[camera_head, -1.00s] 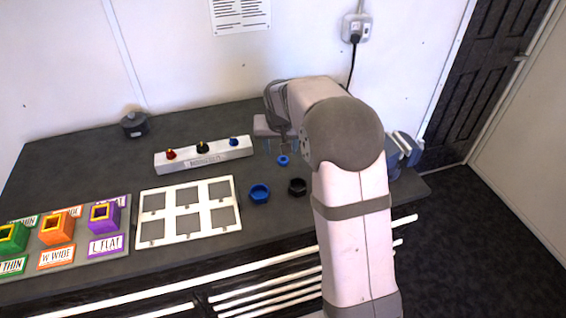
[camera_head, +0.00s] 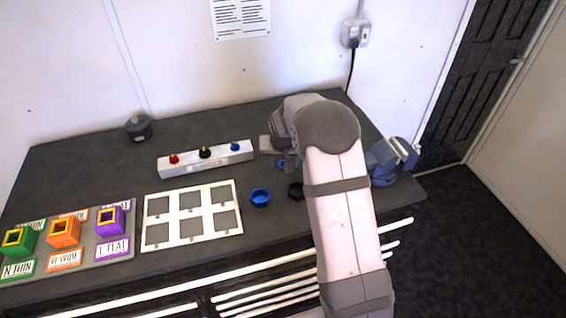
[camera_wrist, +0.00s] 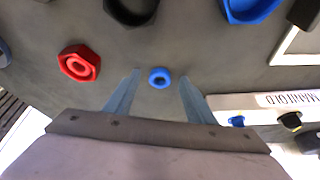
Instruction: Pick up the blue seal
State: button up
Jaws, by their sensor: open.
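The blue seal (camera_wrist: 159,78) is a small blue ring lying flat on the dark bench top in the wrist view. In the head view the seal (camera_head: 282,164) is partly hidden by my gripper and arm. My gripper (camera_wrist: 160,75) is open and empty, pointing down at the bench. In the wrist view its two fingers appear on the left and right of the seal, with a gap on each side. I cannot tell exactly how far the fingertips are above the bench.
A blue hex nut (camera_head: 260,197), black nut (camera_head: 296,191) and red hex piece (camera_wrist: 78,62) lie nearby. The white manifold block (camera_head: 205,160) with red, black and blue fittings is left of the seal. A white frame (camera_head: 192,214), coloured blocks (camera_head: 65,233) and a blue-grey vise (camera_head: 392,160) stand farther off.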

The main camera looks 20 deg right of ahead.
jog(key=shift+f, duration=0.15)
jog(key=c, duration=1.1)
